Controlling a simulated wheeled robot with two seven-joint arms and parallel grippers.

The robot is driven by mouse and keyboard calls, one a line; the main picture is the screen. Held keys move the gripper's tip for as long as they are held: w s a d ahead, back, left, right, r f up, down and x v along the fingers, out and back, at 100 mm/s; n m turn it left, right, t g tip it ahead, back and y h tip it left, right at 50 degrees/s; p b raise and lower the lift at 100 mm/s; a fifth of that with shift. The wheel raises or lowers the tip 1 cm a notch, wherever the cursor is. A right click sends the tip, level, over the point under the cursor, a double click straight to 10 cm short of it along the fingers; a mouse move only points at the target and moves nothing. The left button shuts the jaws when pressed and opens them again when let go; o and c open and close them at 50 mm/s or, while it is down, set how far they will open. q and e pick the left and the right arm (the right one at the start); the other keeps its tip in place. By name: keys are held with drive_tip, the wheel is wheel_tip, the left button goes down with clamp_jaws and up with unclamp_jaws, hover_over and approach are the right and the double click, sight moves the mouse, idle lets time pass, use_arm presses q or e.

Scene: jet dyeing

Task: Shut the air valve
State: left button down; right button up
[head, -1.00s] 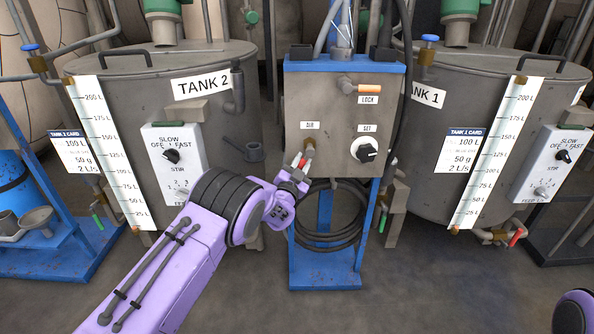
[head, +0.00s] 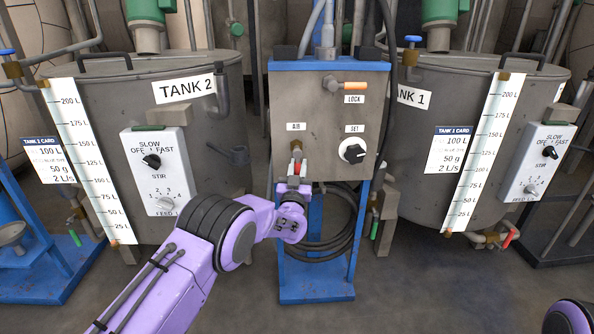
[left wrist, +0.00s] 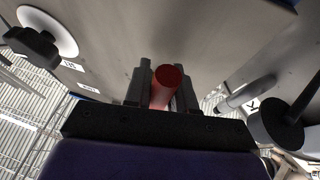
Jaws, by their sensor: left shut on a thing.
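The air valve (head: 296,149) is a brass fitting under the AIR label on the grey panel box (head: 285,100). Its red handle (head: 297,167) points about straight down, along the panel face. My left gripper (head: 293,183) is at the handle from below. In the left wrist view the red handle (left wrist: 167,76) sits between the two dark fingers (left wrist: 164,92), which are shut on it. The handle's end faces that camera, and the valve body is hidden there. My right gripper is out of view; only a bit of purple arm shows at the lower right.
The SET knob (head: 353,151) and orange-handled LOCK valve (head: 355,85) are on the same panel. A coiled black hose (head: 330,225) hangs below on the blue stand (head: 316,288). Tank 2 (head: 225,120) stands left, tank 1 (head: 415,170) right. Open floor lies in front.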

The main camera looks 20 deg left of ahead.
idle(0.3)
use_arm(q)
drive_tip(key=c, duration=1)
unclamp_jaws()
drive_tip(key=shift+c, duration=0.2)
drive_tip(key=shift+s+d, duration=0.1)
drive_tip(key=p+v, duration=0.1)
drive_tip(key=v, duration=0.9)
drive_tip(key=shift+s+p, duration=0.2)
drive_tip(key=shift+p, duration=0.15)
drive_tip(key=shift+f, duration=0.1)
